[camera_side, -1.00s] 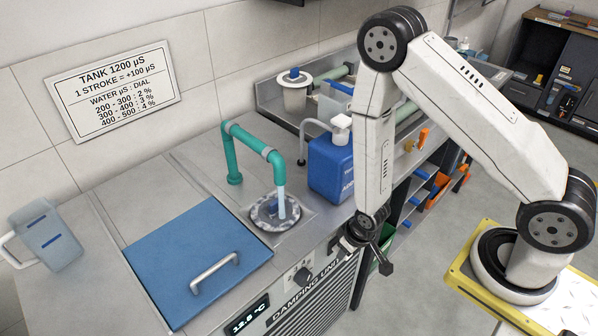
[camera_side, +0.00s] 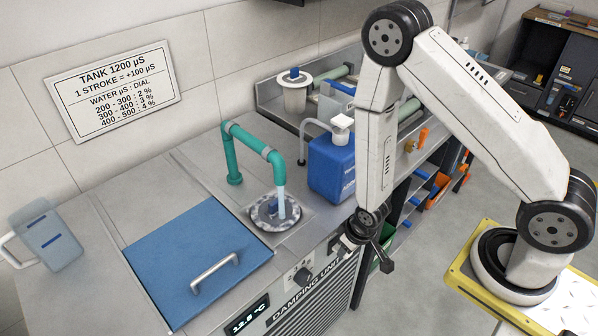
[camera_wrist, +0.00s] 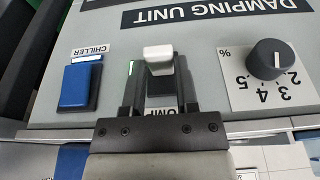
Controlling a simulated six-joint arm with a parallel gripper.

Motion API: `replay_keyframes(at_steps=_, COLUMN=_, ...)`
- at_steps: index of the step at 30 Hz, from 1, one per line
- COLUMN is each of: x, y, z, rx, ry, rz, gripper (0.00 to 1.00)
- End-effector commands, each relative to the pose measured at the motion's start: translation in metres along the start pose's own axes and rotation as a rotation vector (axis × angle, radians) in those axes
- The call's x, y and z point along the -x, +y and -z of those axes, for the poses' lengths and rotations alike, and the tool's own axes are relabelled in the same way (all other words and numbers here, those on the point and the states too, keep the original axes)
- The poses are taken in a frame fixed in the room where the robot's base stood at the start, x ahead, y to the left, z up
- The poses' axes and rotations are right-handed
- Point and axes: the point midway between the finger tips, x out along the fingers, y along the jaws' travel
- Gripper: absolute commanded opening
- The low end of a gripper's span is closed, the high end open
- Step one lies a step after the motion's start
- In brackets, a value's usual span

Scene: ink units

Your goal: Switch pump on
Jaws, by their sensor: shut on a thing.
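In the wrist view my gripper (camera_wrist: 160,82) has its two dark fingers on either side of the pump switch (camera_wrist: 158,54), and is shut on it. The switch has a white top and a dark body. Its label is partly hidden by my gripper; only "UMP" can be read. In the side view my gripper (camera_side: 376,252) is at the front right edge of the damping unit (camera_side: 318,278), and the switch is hidden there.
A blue chiller switch (camera_wrist: 80,84) and a black dial (camera_wrist: 275,60) flank the pump switch. Water runs from a green pipe (camera_side: 233,160) into a round basin. A blue canister (camera_side: 331,168) stands close behind my arm. A blue lid (camera_side: 195,250) covers the left part.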

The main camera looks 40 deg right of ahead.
Motion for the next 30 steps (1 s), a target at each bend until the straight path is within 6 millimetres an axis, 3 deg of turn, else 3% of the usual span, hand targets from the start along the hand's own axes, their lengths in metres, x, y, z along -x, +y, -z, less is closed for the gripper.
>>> replay_keyframes(at_steps=23, x=0.017, y=0.000, z=0.004, rx=0.001, ry=-0.001, rz=0.000, gripper=0.05)
replay_keyframes(at_steps=24, x=0.016, y=0.000, z=0.003, rx=0.001, ry=-0.002, rz=0.000, gripper=0.51)
replay_keyframes(at_steps=25, x=0.016, y=0.000, z=0.003, rx=0.001, ry=-0.002, rz=0.000, gripper=0.60)
replay_keyframes(at_steps=26, x=0.016, y=0.000, z=0.003, rx=0.001, ry=-0.002, rz=0.000, gripper=0.68)
replay_keyframes(at_steps=30, x=0.016, y=0.000, z=0.003, rx=0.001, ry=-0.001, rz=0.000, gripper=0.68)
